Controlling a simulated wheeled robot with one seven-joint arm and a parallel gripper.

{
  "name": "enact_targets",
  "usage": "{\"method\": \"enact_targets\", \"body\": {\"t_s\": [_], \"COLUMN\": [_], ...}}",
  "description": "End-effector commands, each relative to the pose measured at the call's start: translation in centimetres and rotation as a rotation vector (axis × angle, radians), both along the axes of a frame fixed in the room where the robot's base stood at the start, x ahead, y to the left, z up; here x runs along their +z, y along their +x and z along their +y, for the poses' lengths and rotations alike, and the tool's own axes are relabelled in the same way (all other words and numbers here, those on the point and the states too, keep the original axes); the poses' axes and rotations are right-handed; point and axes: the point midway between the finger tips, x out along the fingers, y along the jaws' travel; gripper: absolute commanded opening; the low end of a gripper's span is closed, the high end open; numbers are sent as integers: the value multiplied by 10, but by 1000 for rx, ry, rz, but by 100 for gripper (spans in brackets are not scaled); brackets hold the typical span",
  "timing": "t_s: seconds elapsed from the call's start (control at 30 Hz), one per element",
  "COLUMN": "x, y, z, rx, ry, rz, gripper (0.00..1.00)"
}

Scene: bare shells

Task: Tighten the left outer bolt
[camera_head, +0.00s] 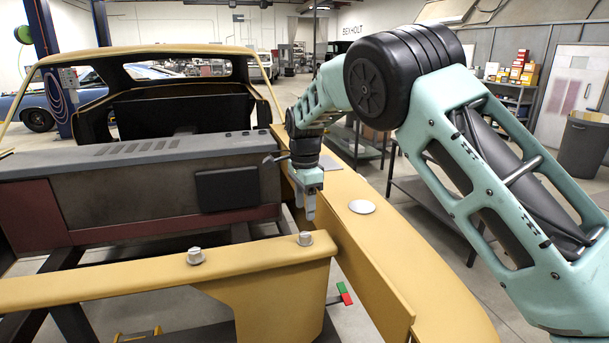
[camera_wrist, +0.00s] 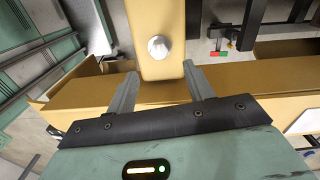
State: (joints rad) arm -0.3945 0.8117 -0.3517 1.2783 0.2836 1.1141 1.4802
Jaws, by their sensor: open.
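Two grey hex-headed bolts stand on the yellow cross beam (camera_head: 120,284) in the head view. One bolt (camera_head: 195,257) is further left; the other bolt (camera_head: 305,239) is near the beam's right end, beside the yellow fender. My gripper (camera_head: 309,208) is above and behind this right-hand bolt, pointing down. In the wrist view one bolt (camera_wrist: 158,47), seemingly the same right-hand one, lies beyond the open, empty fingertips (camera_wrist: 160,72). The fingers are apart from it, and nothing is between them. The bolt head is fully visible there.
The yellow fender (camera_head: 420,270) runs along the right, with a round pale disc (camera_head: 362,207) on it. A grey panel (camera_head: 140,155) stands behind the beam. A red and green tag (camera_head: 344,293) sits below. Air above the beam is free.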

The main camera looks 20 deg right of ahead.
Motion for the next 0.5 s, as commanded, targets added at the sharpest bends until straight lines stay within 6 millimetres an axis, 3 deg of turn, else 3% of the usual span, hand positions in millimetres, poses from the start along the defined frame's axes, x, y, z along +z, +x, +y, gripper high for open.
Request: {"method": "enact_targets", "body": {"t_s": [0.3, 0.5], "x": [71, 96], "y": [2, 2], "z": [0, 0], "rx": [0, 0], "ry": [1, 0], "rz": [-6, -3], "gripper": [52, 52]}}
